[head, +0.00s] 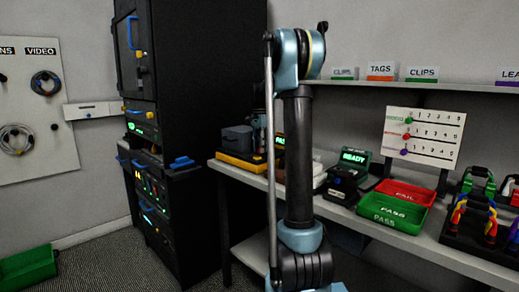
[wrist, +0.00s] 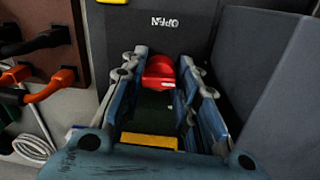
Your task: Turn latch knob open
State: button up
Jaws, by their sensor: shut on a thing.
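In the wrist view, a red latch knob (wrist: 158,72) sits near the far end of my gripper (wrist: 162,63), between the two fingers. The fingers are shut on it, one on each side. An upside-down OPEN label (wrist: 163,21) is on the dark grey housing (wrist: 190,42) just beyond the knob. The lower part of the knob and what it is mounted on are dark and hard to make out. In the head view my arm stands in the middle, and the knob cannot be made out there.
In the wrist view, black and orange plugs (wrist: 62,82) lie close at the left and a grey block (wrist: 285,95) at the right. In the head view, the bench (head: 440,238) holds a red FAIL tray (head: 430,193), a green PASS tray (head: 372,215) and a READY device (head: 352,170).

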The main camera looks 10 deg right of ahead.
jog(key=n, duration=0.4)
jog(key=shift+n, duration=0.4)
jog(key=n, duration=0.8)
jog(key=shift+n+t, duration=0.3)
jog(key=shift+n, duration=1.9)
jog(key=o, duration=0.8)
jog(key=shift+c, duration=0.2)
jog(key=shift+r, duration=0.1)
notch_tip(320, 180, up, 12)
jog(key=shift+s+a+f, duration=0.15)
jog(key=shift+a+f, duration=0.05)
jog(key=shift+a, duration=0.15)
